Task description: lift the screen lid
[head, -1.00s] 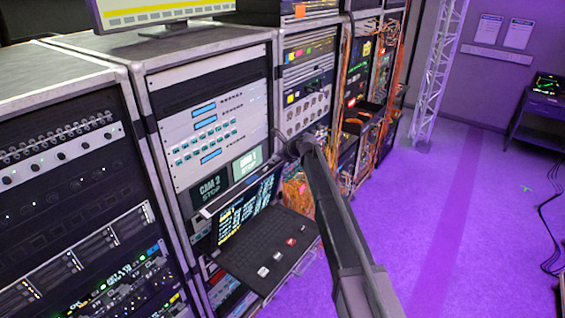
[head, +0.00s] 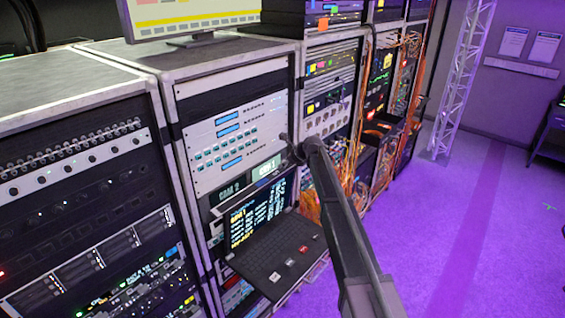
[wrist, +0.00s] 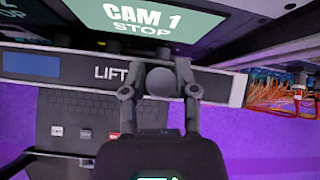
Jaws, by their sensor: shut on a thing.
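The screen lid (head: 258,217) stands raised and tilted back behind its keyboard tray (head: 275,245) in the second rack, with lit text on its face. In the wrist view the lid's upper edge (wrist: 60,68) crosses the picture as a light bar with a dark "LIFT" label. My gripper (wrist: 161,74) is shut on a round grey knob at this edge, one finger on each side. In the head view my arm reaches in from the lower right, and the fingers cannot be made out there.
A CAM 1 display (wrist: 150,18) sits close beyond the lid edge; it also shows in the head view (head: 266,168). A monitor (head: 190,18) stands on the rack top. Orange cables (head: 348,180) hang right of my arm. The purple floor (head: 440,250) is open at right.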

